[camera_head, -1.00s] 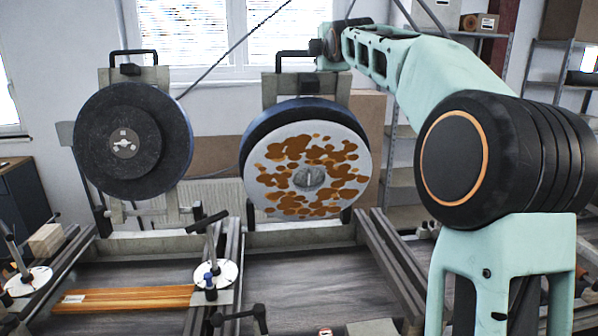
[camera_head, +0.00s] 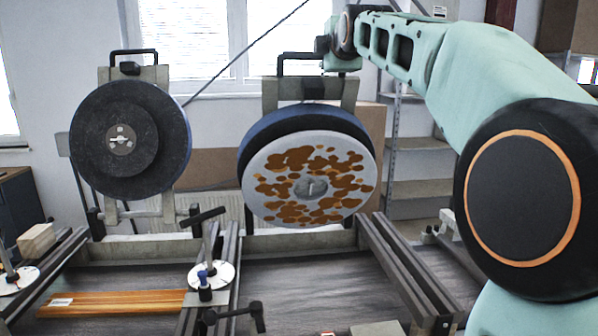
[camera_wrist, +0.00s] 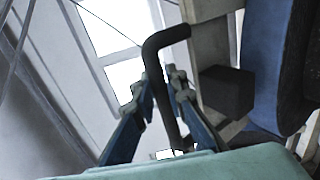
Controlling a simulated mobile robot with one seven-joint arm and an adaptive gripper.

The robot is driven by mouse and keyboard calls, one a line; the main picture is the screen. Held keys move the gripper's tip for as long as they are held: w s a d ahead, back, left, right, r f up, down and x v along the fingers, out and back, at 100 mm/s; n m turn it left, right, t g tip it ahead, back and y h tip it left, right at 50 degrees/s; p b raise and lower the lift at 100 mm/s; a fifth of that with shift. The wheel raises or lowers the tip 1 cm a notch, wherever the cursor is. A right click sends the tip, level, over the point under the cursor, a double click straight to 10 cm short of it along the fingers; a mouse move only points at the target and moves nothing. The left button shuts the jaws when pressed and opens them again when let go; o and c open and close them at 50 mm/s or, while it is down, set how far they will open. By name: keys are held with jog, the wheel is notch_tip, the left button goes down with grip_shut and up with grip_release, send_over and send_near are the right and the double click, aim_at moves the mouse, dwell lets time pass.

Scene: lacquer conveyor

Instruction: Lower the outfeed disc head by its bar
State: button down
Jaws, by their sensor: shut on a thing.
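The right disc head carries a thick blue-edged disc (camera_head: 310,185) whose pale face has rust-brown patches. Its face tilts downward, so the top of its rim shows. A black bar (camera_head: 287,56) stands on top of this head's plate. My gripper (camera_head: 325,48) is at the right end of that bar, mostly small and dark in the head view. In the wrist view my gripper (camera_wrist: 162,100) has its two fingers on either side of the black bar (camera_wrist: 153,60) and is shut on it. A black block (camera_wrist: 226,90) is beside the bar.
A second, dark disc head (camera_head: 121,142) with its own bar stands at left. Below are rails (camera_head: 400,275), a T-handled clamp on a white round plate (camera_head: 211,275) and a wooden board (camera_head: 115,302). A diagonal cable (camera_head: 250,52) runs behind the heads.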

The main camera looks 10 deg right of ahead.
jog(key=s+f+b, duration=0.1)
jog(key=b, duration=0.1)
jog(key=s+f+b, duration=0.1)
jog(key=s+b, duration=0.1)
jog(key=s+f+b, duration=0.1)
jog(key=s+b, duration=0.1)
jog(key=shift+b, duration=0.35)
jog(key=s+f+b, duration=0.5)
jog(key=s+b, duration=0.1)
jog(key=b, duration=0.4)
jog(key=shift+s, duration=0.15)
